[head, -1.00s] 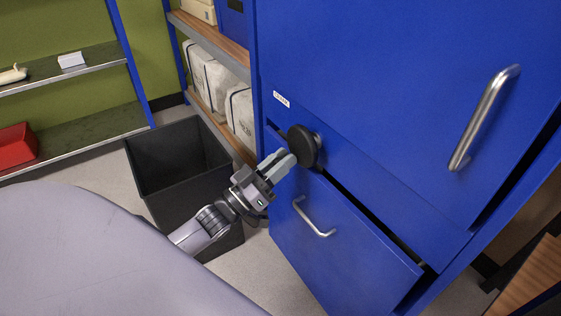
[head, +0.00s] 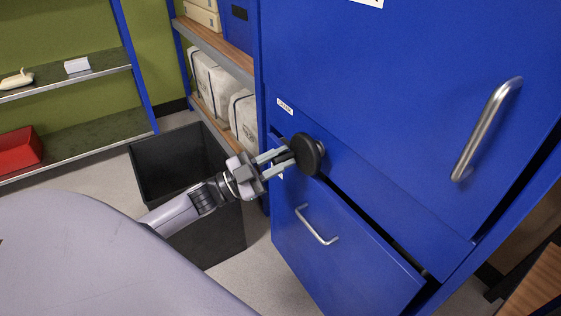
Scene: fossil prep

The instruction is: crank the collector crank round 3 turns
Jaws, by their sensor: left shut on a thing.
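The collector crank shows as a round black disc (head: 310,153) on the front of the blue cabinet (head: 370,80). A small white label sits above and left of it. My left gripper (head: 282,158) reaches in from the left and is shut at the near-left side of the disc. Its fingers close on the crank's handle, which is mostly hidden between them. My right gripper is not in view.
A blue drawer (head: 350,240) with a metal handle stands slightly open below the crank. A black bin (head: 165,165) stands left of the cabinet, under my left arm. Shelves with wrapped white blocks (head: 215,85) stand behind. A long metal handle (head: 487,130) juts out at upper right.

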